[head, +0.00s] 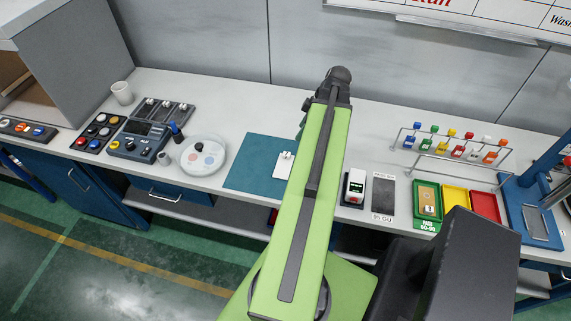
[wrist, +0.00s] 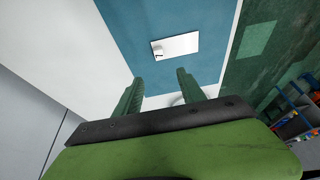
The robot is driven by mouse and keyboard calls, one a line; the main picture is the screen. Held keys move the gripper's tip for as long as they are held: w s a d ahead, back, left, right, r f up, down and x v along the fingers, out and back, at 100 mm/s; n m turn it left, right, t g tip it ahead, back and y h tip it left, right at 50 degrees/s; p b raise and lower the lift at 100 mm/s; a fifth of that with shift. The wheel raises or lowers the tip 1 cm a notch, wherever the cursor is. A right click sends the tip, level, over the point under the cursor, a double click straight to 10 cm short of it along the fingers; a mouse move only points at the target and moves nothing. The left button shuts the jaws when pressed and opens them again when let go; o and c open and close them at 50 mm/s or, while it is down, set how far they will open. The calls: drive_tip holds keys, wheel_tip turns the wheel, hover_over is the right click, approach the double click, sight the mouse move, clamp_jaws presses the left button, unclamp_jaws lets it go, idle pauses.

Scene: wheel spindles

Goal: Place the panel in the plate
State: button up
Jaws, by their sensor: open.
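The panel (head: 283,166) is a small white rectangle with a little raised piece on it. It lies flat on the teal mat (head: 250,163), close beside my arm in the head view. The wrist view shows the panel (wrist: 176,46) whole, ahead of my fingertips and apart from them. My gripper (wrist: 158,77) is open, with nothing between its two green fingers. The head view hides most of it behind my arm.
Left of the plate are a small cup (head: 163,158), a control box (head: 139,140) and a white mug (head: 122,93). Right of my arm stand a small white-and-black device (head: 355,187), coloured trays (head: 455,199) and a rack (head: 458,160) of coloured-top items.

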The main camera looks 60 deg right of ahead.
drive_tip(key=b, duration=0.8)
hover_over(286, 153)
drive_tip(key=s, duration=0.3)
drive_tip(key=f, duration=0.9)
drive_tip(key=shift+w+d+f, duration=0.1)
drive_tip(key=shift+w+d, duration=0.15)
drive_tip(key=shift+w, duration=0.1)
drive_tip(key=b+x, duration=0.2)
drive_tip(key=x, duration=0.1)
drive_tip(key=b+x, duration=0.1)
drive_tip(key=b, duration=0.1)
drive_tip(key=shift+d+f, duration=0.1)
drive_tip(key=shift+f, duration=0.3)
drive_tip(key=shift+f+b, duration=0.3)
drive_tip(key=shift+b, duration=0.05)
drive_tip(key=shift+r, duration=0.2)
clamp_jaws()
